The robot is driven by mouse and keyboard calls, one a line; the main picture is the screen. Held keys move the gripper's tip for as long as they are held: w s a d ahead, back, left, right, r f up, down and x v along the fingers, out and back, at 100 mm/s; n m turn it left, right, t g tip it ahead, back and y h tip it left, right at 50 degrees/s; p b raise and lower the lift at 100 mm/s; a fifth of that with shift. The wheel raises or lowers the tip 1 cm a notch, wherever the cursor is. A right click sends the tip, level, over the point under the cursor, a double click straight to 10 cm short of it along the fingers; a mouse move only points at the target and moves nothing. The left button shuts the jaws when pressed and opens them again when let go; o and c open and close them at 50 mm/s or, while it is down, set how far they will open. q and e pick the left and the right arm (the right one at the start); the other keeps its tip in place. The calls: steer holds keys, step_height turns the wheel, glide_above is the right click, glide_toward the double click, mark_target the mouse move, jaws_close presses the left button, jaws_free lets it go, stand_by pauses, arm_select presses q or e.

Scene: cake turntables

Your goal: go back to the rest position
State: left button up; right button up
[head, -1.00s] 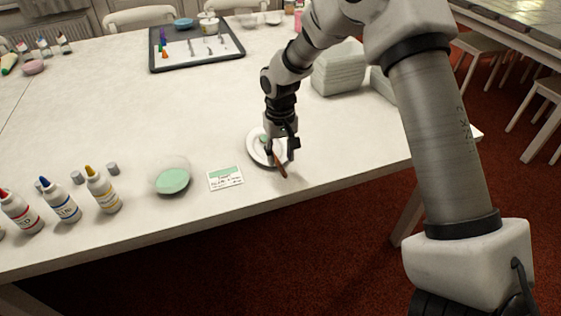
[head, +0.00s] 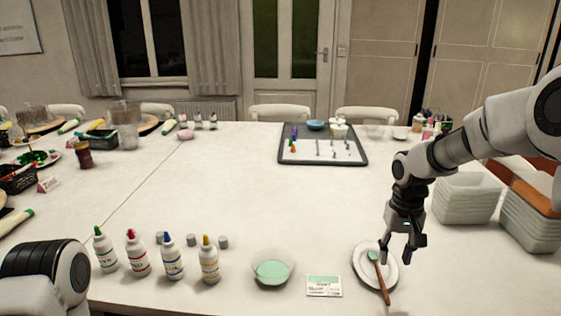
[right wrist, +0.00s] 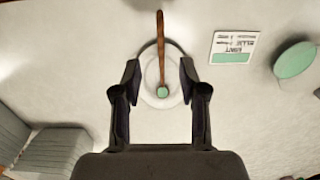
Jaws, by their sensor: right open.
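My right gripper (head: 398,252) is open and hangs just above a white saucer (head: 362,262) near the front right of the table. A spatula with a wooden handle and a green tip (head: 381,280) lies on the saucer, its handle reaching over the front rim. In the right wrist view the spatula (right wrist: 161,50) lies between the open fingers (right wrist: 160,82) but apart from both. My left arm shows at the lower left of the head view; its gripper is out of view.
A bowl of green icing (head: 272,272) and a label card (head: 324,286) stand left of the saucer. Several dye bottles (head: 172,262) stand further left. Stacked white containers (head: 466,200) are to the right. A dark tray (head: 350,161) lies further back. The table's middle is clear.

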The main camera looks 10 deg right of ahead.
steer(key=s+f+g, duration=0.1)
steer(key=f, duration=0.1)
steer(key=s+f+g+p, duration=0.1)
steer(key=s+f, duration=0.1)
steer(key=f, duration=0.1)
steer(key=s+a+f, duration=0.1)
steer(key=f, duration=0.2)
steer(key=shift+s+a+g+p, duration=0.1)
steer(key=shift+s+g+p, duration=0.3)
steer(key=s+a+f+n+p, duration=0.1)
steer(key=s+a+f, duration=0.2)
steer(key=s+f, duration=0.5)
steer(key=s+a+f+p, duration=0.2)
steer(key=s+f, duration=0.2)
steer(key=s, duration=0.8)
steer(key=s+a+f+n+p, duration=0.1)
steer(key=s+a+f, duration=0.3)
steer(key=s, duration=0.6)
steer(key=w+t, duration=0.1)
steer(key=w+d+f+t, duration=0.1)
steer(key=w, duration=0.1)
steer(key=w+t, duration=0.1)
steer(key=w, duration=0.1)
steer(key=shift+w+d+f, duration=0.25)
